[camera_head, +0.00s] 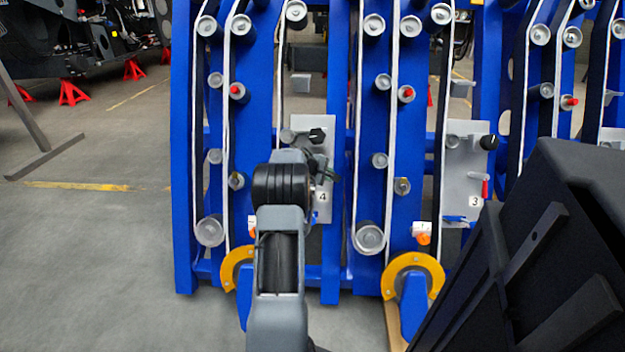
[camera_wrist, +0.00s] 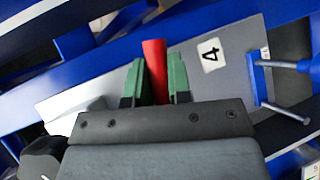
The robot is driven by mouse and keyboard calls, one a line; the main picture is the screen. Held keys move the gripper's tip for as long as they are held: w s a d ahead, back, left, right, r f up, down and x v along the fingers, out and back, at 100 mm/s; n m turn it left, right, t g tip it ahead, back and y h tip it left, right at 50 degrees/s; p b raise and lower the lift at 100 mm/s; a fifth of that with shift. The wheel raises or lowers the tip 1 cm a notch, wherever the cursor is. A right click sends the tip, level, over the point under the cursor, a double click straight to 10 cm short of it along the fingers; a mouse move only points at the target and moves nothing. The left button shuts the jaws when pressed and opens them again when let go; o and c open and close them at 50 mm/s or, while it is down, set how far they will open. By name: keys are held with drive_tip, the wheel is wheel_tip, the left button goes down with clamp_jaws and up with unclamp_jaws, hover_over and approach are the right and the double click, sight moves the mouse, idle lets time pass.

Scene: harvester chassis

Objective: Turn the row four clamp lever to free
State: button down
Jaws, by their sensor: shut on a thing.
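The row four clamp lever (camera_wrist: 154,66) is a red handle, seen in the wrist view between the two green fingers of my gripper (camera_wrist: 155,82). The fingers are shut on it, and its top end shows beyond them. Its base is hidden by my gripper. It stands by the grey plate with the "4" label (camera_wrist: 209,55). In the head view the same row four plate (camera_head: 326,150) shows behind my arm, with its label (camera_head: 322,196). My gripper (camera_head: 320,178) is partly hidden there, and the lever cannot be made out.
A black knob (camera_head: 317,135) sits on the plate above my gripper. Open floor (camera_head: 90,240) lies left.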

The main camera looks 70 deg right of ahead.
drive_tip(key=shift+w+r, duration=0.1)
idle(0.5)
drive_tip(key=c, duration=1.1)
unclamp_jaws()
drive_tip(key=shift+o, duration=0.2)
drive_tip(key=p+v, duration=0.3)
drive_tip(key=v, duration=1)
drive_tip(key=shift+a+r, duration=0.2)
drive_tip(key=shift+a, duration=0.1)
drive_tip(key=shift+w, duration=0.1)
